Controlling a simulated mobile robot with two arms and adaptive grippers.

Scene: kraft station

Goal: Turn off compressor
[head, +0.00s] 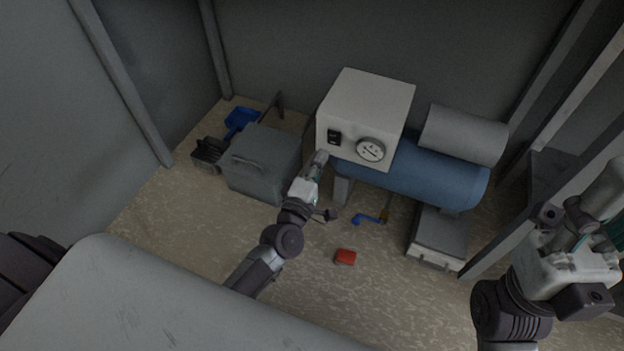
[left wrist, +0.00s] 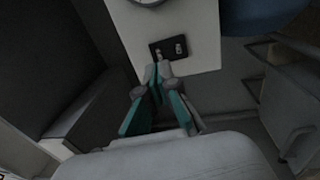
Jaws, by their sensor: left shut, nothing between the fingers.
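The compressor has a white control box (head: 369,97) on a blue tank (head: 420,175). A black switch (head: 334,137) sits on the front of the box, left of a round gauge (head: 371,150). My left gripper (head: 321,158) is shut and empty, its tip just below the switch. In the left wrist view the fingertips (left wrist: 161,68) are close against the edge of the black switch (left wrist: 171,48); I cannot tell whether they touch it. My right gripper (head: 578,225) is at the right edge, away from the compressor; its finger state is unclear.
A grey toolbox (head: 262,163) stands left of the compressor, with a blue dustpan (head: 241,119) behind it. A red object (head: 345,257) and a blue tool (head: 367,218) lie on the floor. A grey case (head: 440,238) stands to the right. Metal posts frame the station.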

